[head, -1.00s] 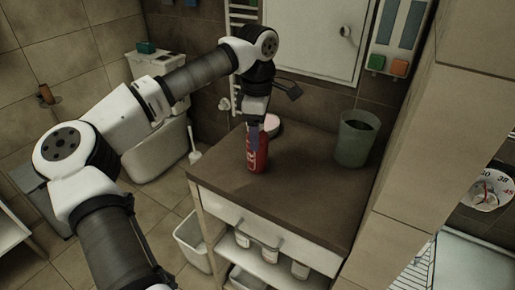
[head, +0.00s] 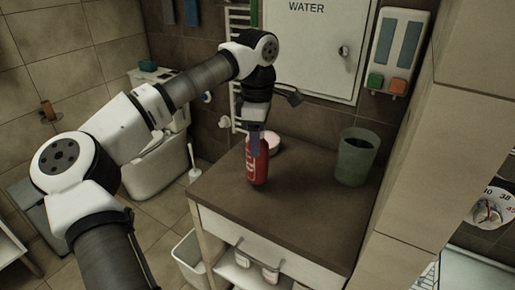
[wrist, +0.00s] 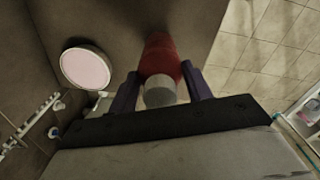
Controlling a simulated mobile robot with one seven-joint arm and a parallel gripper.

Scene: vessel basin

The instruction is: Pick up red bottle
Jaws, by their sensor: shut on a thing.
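The red bottle (head: 258,166) stands upright on the brown top of a cabinet (head: 290,205), near its left side. My gripper (head: 256,143) points down from above and is shut on the upper part of the bottle. In the wrist view, the red bottle (wrist: 160,58) with its pale cap (wrist: 160,91) sits between the two purple fingers of my gripper (wrist: 160,88). I cannot tell whether the bottle's base is touching the cabinet top or just above it.
A round pink-topped dish (head: 273,142) stands just behind the bottle, and also shows in the wrist view (wrist: 86,68). A grey-green cup (head: 355,160) stands at the right back. A white bin (head: 190,255) is on the floor at the left. The front of the cabinet top is clear.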

